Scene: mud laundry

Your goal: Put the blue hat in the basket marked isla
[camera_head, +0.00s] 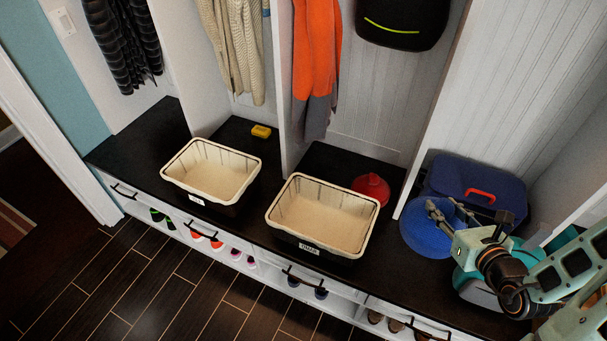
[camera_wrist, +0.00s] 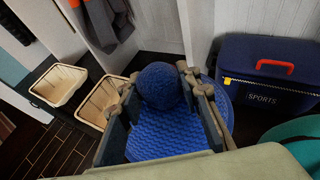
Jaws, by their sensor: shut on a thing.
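The blue hat (camera_head: 424,238) is at the right end of the dark bench, in front of the blue sports box. My gripper (camera_head: 440,208) is shut on it from above. In the wrist view the hat's blue woven surface (camera_wrist: 165,138) fills the space between my fingers (camera_wrist: 168,88), and its round blue part shows beyond. I cannot tell whether the hat touches the bench. A cream-lined basket (camera_head: 169,177) stands at the left; its label is too small to read. Another cream-lined basket (camera_head: 273,218) stands at the middle; its label seems to read "OMAR". Both look empty.
The blue box (camera_head: 470,182) marked SPORTS has a red handle. A red hat (camera_head: 372,190) lies behind the middle basket, and a yellow item (camera_head: 261,131) behind the left one. White dividers (camera_head: 440,110) separate the bays. Clothes hang above; a teal item (camera_wrist: 295,140) lies right.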

